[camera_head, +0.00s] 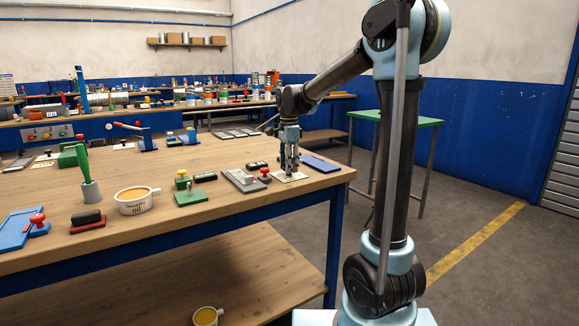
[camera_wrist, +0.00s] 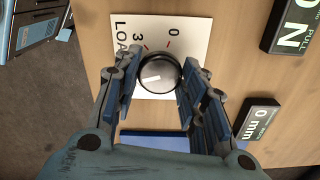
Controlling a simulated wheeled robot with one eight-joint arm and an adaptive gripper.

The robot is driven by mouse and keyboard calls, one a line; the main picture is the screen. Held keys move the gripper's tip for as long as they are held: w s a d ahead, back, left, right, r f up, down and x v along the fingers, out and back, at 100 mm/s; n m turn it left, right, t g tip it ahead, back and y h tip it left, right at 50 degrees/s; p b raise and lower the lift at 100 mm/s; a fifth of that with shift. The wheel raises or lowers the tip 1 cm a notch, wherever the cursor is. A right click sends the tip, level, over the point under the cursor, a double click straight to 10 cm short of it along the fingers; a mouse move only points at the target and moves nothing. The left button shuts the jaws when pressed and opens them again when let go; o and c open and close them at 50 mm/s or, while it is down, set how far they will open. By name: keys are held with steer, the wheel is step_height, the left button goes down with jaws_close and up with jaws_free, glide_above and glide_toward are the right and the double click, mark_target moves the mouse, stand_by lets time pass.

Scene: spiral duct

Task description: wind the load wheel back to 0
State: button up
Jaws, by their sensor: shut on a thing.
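The load wheel (camera_wrist: 160,72) is a round dark knob with a pale rim and a short white mark on its face. It sits on a white plate (camera_wrist: 190,35) printed LOAD, with figures 3 and 0 and red ticks; the plate also shows in the head view (camera_head: 277,178). The white mark lies towards the left side of the knob face, away from the 0. My gripper (camera_wrist: 158,88) has a finger on each side of the wheel and is shut on it. In the head view my gripper (camera_head: 290,172) points straight down and hides the wheel.
A dark display reading PULL N (camera_wrist: 290,25) and one reading 0 mm (camera_wrist: 258,122) lie to the right in the wrist view. A blue plate (camera_head: 322,163) lies right of the wheel. A grey fixture (camera_head: 243,180) and red knob (camera_head: 265,173) stand close on the left.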

steer(key=n, duration=0.5)
steer(key=shift+w+n, duration=0.25)
steer(key=shift+n, duration=0.05)
steer(key=n, duration=1.2)
steer(key=shift+s+n, duration=0.1)
steer(key=shift+n, duration=0.2)
steer(key=n, duration=1)
steer(key=shift+n, duration=0.4)
steer(key=n, duration=1.2)
steer(key=shift+n, duration=0.4)
steer(key=n, duration=0.5)
steer(key=shift+n, duration=0.3)
